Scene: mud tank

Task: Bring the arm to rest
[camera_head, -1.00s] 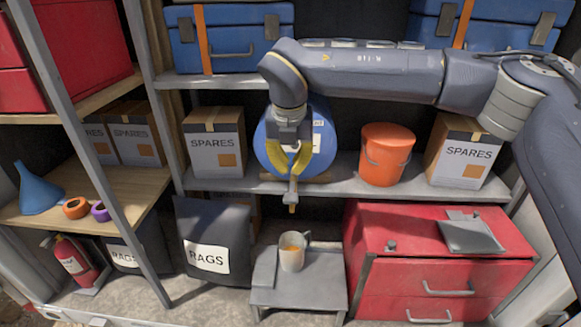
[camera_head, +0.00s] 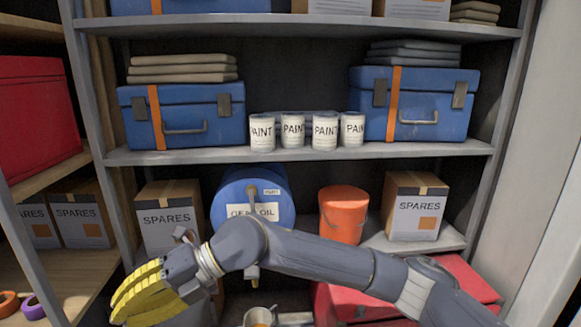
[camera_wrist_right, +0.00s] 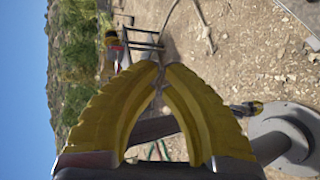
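My right arm comes in from the right across the lower part of the head view. Its right gripper (camera_head: 122,308) is at the lower left with yellow fingers, in front of the shelves and apart from the goods. In the right wrist view the two yellow fingers (camera_wrist_right: 159,76) meet at their tips with nothing seen between them. The blue gear oil drum (camera_head: 252,191) lies on the shelf behind my arm, partly hidden by it. A mug (camera_head: 258,316) shows only in part at the bottom edge. My left gripper does not show in the head view.
An orange bucket (camera_head: 343,213) and a spares box (camera_head: 415,206) stand right of the drum, another spares box (camera_head: 168,216) left of it. Paint cans (camera_head: 325,131) stand above. The wrist view shows open dirt ground.

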